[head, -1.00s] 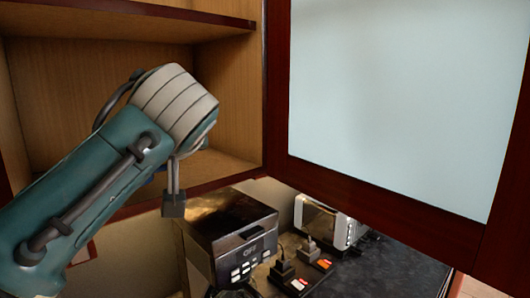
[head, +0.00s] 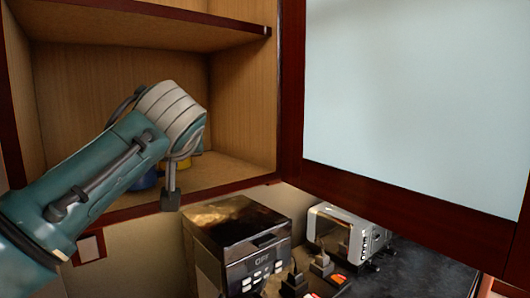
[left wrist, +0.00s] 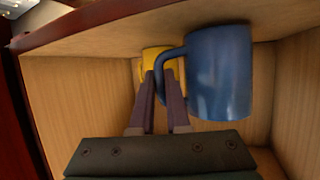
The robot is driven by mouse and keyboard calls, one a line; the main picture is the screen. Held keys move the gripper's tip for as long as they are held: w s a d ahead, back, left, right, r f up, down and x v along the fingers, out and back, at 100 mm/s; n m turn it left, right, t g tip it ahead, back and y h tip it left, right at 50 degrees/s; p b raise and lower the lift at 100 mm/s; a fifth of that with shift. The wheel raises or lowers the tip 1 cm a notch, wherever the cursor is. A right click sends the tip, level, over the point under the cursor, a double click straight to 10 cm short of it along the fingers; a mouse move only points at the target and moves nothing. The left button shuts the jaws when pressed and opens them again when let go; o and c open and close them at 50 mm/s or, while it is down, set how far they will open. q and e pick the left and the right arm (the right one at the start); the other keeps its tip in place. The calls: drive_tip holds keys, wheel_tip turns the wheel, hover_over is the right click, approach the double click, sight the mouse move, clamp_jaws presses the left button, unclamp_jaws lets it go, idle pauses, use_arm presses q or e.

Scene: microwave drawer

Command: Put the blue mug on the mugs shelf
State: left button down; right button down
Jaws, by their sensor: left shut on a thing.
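The blue mug (left wrist: 220,75) is close up in the left wrist view, its handle between the fingers of my left gripper (left wrist: 163,80), which is shut on it. That view looks upside down, with the shelf board at the top. In the head view, only a bit of the blue mug (head: 147,181) shows below my left wrist, inside the cabinet's lower shelf (head: 235,172). I cannot tell whether the mug touches the shelf board. A yellow mug (left wrist: 157,63) stands behind it; it also shows in the head view (head: 184,160). My right gripper is not in view.
An open cabinet door (head: 410,100) with a pale panel is on the right. An upper shelf board (head: 150,15) is above my arm. Below the cabinet are a dark boxy appliance (head: 238,235) and a toaster (head: 340,235). The right part of the lower shelf looks clear.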

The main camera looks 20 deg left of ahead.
use_arm(q)
drive_tip(key=shift+f+b, duration=0.3)
drive_tip(key=c, duration=0.8)
unclamp_jaws()
